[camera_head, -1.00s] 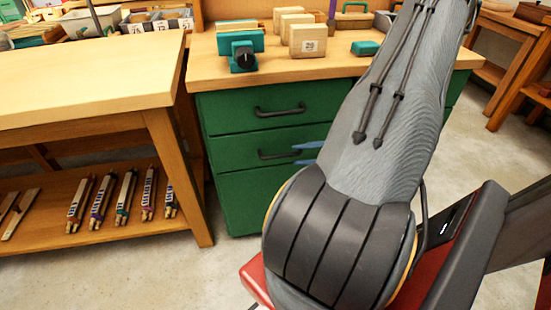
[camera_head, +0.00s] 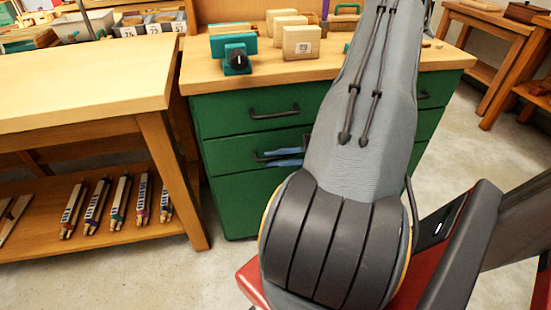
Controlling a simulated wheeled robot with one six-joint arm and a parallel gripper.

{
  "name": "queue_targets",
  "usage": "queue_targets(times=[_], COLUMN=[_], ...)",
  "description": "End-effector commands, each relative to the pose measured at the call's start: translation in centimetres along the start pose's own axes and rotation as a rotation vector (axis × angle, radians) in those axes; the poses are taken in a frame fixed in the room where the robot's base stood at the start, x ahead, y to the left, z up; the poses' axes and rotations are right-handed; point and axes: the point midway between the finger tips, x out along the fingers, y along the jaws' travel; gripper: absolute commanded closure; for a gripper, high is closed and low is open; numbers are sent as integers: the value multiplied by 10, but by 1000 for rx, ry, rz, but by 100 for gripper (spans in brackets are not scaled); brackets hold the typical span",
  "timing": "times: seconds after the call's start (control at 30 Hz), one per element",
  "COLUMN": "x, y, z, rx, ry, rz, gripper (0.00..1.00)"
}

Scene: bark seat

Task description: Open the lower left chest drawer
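The green chest (camera_head: 240,205) stands under a wooden top. Its left side shows an upper drawer (camera_head: 225,113) with a dark bar handle (camera_head: 274,112), and below that a drawer (camera_head: 225,155) with a similar handle (camera_head: 262,157). A plain green panel lies beneath. Both drawers look closed. My gripper (camera_head: 286,157) shows only as two blue fingertips, one above the other, at the right part of the lower handle. The gap between them is narrow. Whether they press on the handle is unclear, and my arm hides the rest of the gripper.
A wooden bench (camera_head: 80,85) stands close at the left, with tool bundles on its low shelf. Wooden blocks (camera_head: 301,42) and a teal clamp-like object (camera_head: 236,55) stand on the chest top. Bare floor (camera_head: 165,275) lies in front of the chest.

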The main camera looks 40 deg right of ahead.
Motion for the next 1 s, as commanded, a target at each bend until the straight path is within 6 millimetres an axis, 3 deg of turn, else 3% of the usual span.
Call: queue_targets(times=[0.1,0.37,0.57,0.77,1.0], x=[0,0,-6,-18,-34], y=[0,0,8,28,63], z=[0,1,12,42,95], rx=[0,0,1,5,3], ry=[0,0,0,0,-11], rz=[0,0,0,-2,3], gripper=[100,100,100,100,100])
